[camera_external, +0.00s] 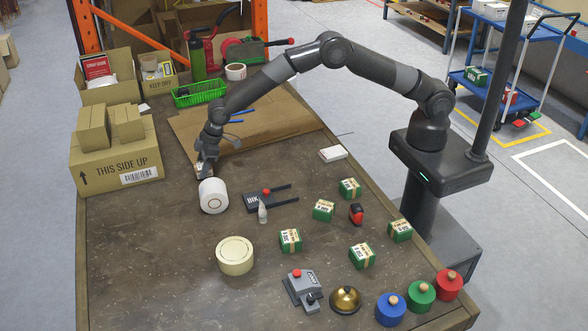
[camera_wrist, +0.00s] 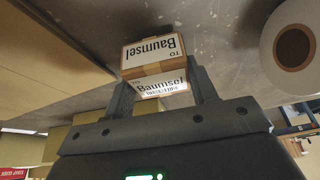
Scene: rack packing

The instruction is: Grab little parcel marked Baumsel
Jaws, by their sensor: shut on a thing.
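The little parcel marked Baumsel (camera_wrist: 153,54) is a small brown box with white labels, seen at the top middle of the wrist view. My gripper (camera_wrist: 160,88) is shut on it, with one dark finger on each side. In the external view my gripper (camera_external: 206,168) is at the left part of the table, just behind a white roll, and the parcel is mostly hidden there. I cannot tell whether the parcel touches the table.
A white roll (camera_external: 213,196) stands close in front of my gripper. Stacked cardboard boxes (camera_external: 115,165) stand to the left, and flat cardboard (camera_external: 270,122) lies behind. Several green boxes (camera_external: 323,210) and a tape roll (camera_external: 235,256) are on the table. The front left table area is clear.

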